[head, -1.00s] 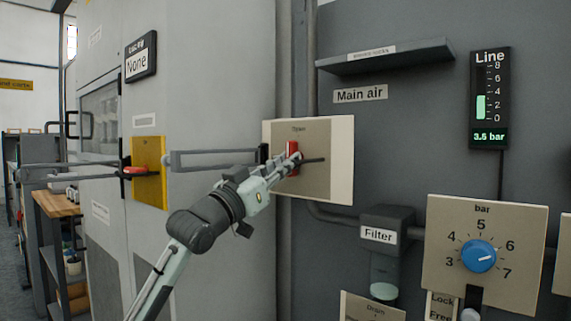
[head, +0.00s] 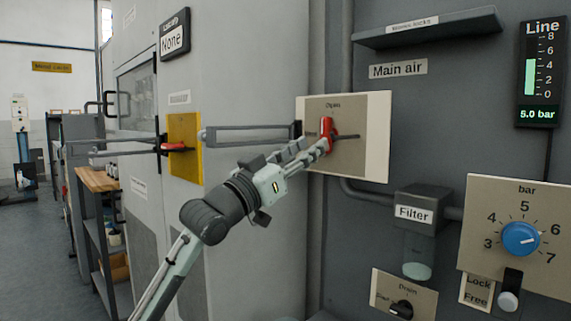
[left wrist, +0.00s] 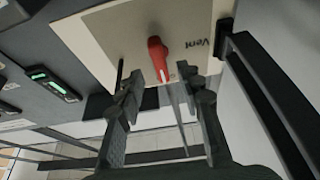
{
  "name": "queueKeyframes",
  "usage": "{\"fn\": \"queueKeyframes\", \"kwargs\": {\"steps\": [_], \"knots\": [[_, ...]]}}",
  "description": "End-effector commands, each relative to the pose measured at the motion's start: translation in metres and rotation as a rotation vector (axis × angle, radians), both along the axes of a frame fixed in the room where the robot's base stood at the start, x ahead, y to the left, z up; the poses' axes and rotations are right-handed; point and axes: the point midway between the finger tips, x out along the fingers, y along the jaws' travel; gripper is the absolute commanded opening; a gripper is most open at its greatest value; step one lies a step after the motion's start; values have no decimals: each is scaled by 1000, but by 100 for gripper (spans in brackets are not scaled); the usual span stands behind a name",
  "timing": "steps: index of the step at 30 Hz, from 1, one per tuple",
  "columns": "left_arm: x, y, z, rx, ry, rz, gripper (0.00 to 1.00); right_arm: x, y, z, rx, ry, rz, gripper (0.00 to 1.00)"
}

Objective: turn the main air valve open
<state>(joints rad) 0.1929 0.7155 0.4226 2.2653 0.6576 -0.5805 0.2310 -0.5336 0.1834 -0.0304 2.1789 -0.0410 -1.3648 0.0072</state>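The main air valve's red handle (head: 326,128) stands near upright on a beige plate (head: 365,160) under the "Main air" label (head: 398,69). Its upper end points toward the "Open" mark at the plate's top. My left gripper (head: 322,146) is right at the handle, and its fingertips are hard to make out in the head view. In the left wrist view the two dark fingers (left wrist: 168,88) stand apart. The red handle (left wrist: 157,58) shows between and just beyond their tips, with a gap on each side. The "Vent" mark lies beside it. My right gripper is not in view.
The line gauge (head: 541,75) reads 5.0 bar. A blue regulator knob (head: 520,239), a filter (head: 415,215) and a drain plate (head: 385,290) sit lower right. A shelf (head: 430,28) juts out above. A cabinet with a yellow plate (head: 184,190) and bar handles stands left.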

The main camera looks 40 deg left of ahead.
Motion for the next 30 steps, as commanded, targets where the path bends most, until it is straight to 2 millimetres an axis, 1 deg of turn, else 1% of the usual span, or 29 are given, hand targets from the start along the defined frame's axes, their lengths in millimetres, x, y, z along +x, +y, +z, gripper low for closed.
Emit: {"fn": "queueKeyframes", "kwargs": {"steps": [1, 6, 12, 18, 30], "knots": [[-10, 0, -6, 2, 5, 1, 36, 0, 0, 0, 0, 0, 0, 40], [-39, 3, -19, 1, 5, 0, 36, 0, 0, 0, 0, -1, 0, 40], [-62, 5, -27, -1, 4, 0, 36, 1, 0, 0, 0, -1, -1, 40], [-70, 6, -30, 0, 1, 0, 36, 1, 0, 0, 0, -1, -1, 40], [-71, 6, -30, 0, 1, 0, 36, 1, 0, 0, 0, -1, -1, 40]]}}
